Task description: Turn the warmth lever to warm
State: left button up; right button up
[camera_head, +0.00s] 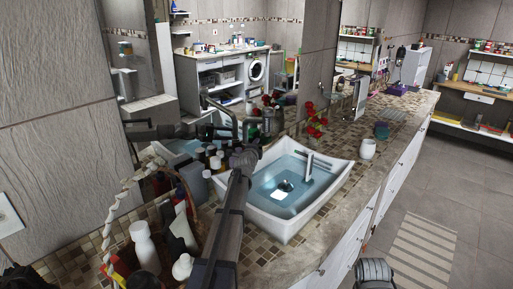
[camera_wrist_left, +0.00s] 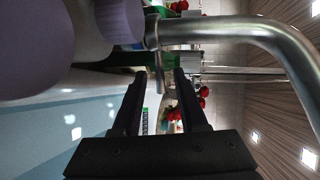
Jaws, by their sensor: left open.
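The metal faucet (camera_head: 222,108) stands behind the white basin (camera_head: 335,190); in the left wrist view its curved spout (camera_wrist_left: 255,28) crosses the top right. A thin metal lever (camera_wrist_left: 159,70) extends from the faucet's collar. My left gripper (camera_wrist_left: 160,76) is open, and the lever's end shows between its two fingertips; I cannot tell whether it touches either finger. In the head view my left arm reaches up from the bottom to the faucet, and its wrist hides the lever.
Bottles (camera_head: 145,245) crowd the counter left of my arm. Red flowers (camera_head: 316,122) stand behind the basin, and a white cup (camera_head: 367,148) stands to its right. The basin holds water. A mirror behind the counter reflects the room.

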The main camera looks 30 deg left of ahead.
pick_arm(q)
jog(key=p+v, duration=0.1)
jog(key=v, duration=0.6)
jog(key=shift+s, duration=0.4)
pick_arm(e)
jog(key=shift+r, duration=0.75)
pick_arm(q)
jog(key=shift+d+r, duration=0.1)
